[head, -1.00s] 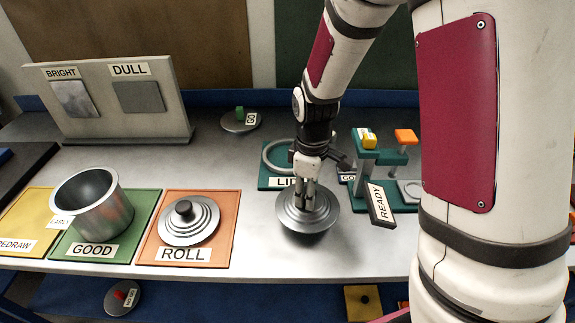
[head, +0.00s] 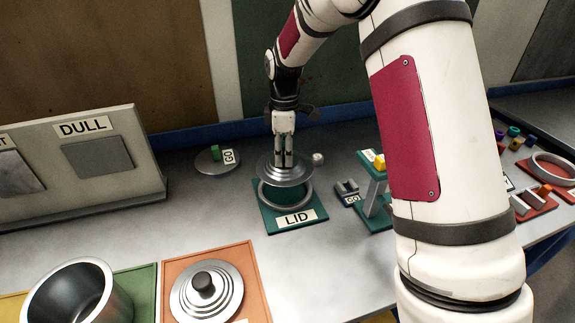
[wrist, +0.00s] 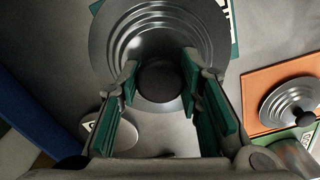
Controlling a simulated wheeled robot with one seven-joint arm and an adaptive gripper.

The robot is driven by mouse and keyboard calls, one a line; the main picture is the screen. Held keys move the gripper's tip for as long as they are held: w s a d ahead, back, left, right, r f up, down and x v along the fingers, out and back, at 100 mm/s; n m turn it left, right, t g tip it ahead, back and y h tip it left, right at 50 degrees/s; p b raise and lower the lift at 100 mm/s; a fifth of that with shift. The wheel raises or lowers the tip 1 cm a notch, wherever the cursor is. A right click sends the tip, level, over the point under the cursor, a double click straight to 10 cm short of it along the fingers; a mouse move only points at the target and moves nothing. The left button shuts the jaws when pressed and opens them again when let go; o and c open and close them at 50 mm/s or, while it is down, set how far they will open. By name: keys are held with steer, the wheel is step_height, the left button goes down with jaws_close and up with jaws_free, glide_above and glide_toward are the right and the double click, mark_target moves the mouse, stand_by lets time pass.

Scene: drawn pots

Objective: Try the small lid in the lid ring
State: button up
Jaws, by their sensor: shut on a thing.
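My gripper (head: 284,160) is shut on the dark knob (wrist: 158,80) of a round, stepped steel lid (head: 270,171). The wrist view shows the knob between green-padded fingers, with the lid's wide disc (wrist: 205,40) around it. The lid looks roughly level and hangs over the back part of the lid ring (head: 290,206), a grey ring on a green base (head: 272,222) marked LID. The front of the ring shows and the lid hides its back. I cannot tell whether lid and ring touch.
A teal stand (head: 372,205) is close on the right. The DULL board (head: 120,160) stands left.

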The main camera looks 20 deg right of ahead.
steer(key=shift+w+d, duration=0.15)
steer(key=b, duration=0.1)
glide_above(285, 192)
steer(key=shift+f, duration=2.85)
steer(key=shift+f+b, duration=0.5)
steer(key=shift+f, duration=0.65)
steer(key=o, duration=1.3)
step_height(285, 192, up, 12)
